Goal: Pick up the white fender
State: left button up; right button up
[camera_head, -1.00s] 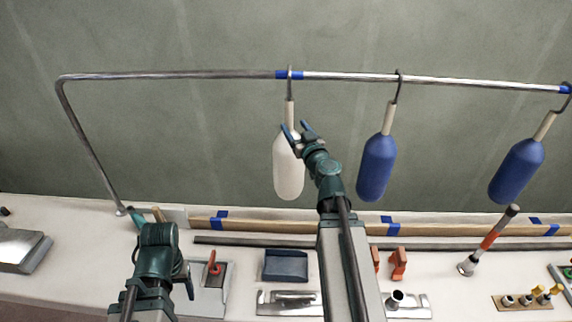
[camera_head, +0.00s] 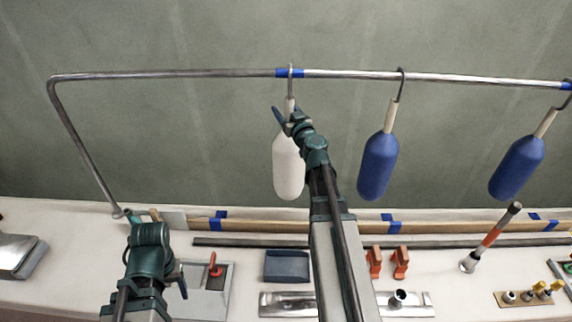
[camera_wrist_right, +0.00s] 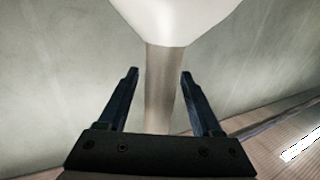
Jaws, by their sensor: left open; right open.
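The white fender (camera_head: 288,168) hangs upright by a hook from the metal rail, left of two blue fenders. My right gripper (camera_head: 287,114) is open at the fender's pale neck, just above its white body, and partly covers it in the head view. In the right wrist view, the neck (camera_wrist_right: 160,88) runs between the open fingers (camera_wrist_right: 159,72), with the white body (camera_wrist_right: 178,18) at the top edge. The fingers stand apart from the neck on both sides. My left gripper (camera_head: 162,268) is low over the left part of the bench, open, its fingers mostly hidden.
The rail (camera_head: 180,75) bends down to the bench at left. Blue fenders (camera_head: 378,165) and (camera_head: 517,167) hang to the right. Below lie a blue tray (camera_head: 286,266), orange clamps (camera_head: 400,262), a metal plate (camera_head: 285,304) and an orange-handled tool (camera_head: 492,236).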

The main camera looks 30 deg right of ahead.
jog(key=shift+s, duration=0.15)
jog(key=shift+c, duration=0.3)
grip_shut()
dwell(0.9)
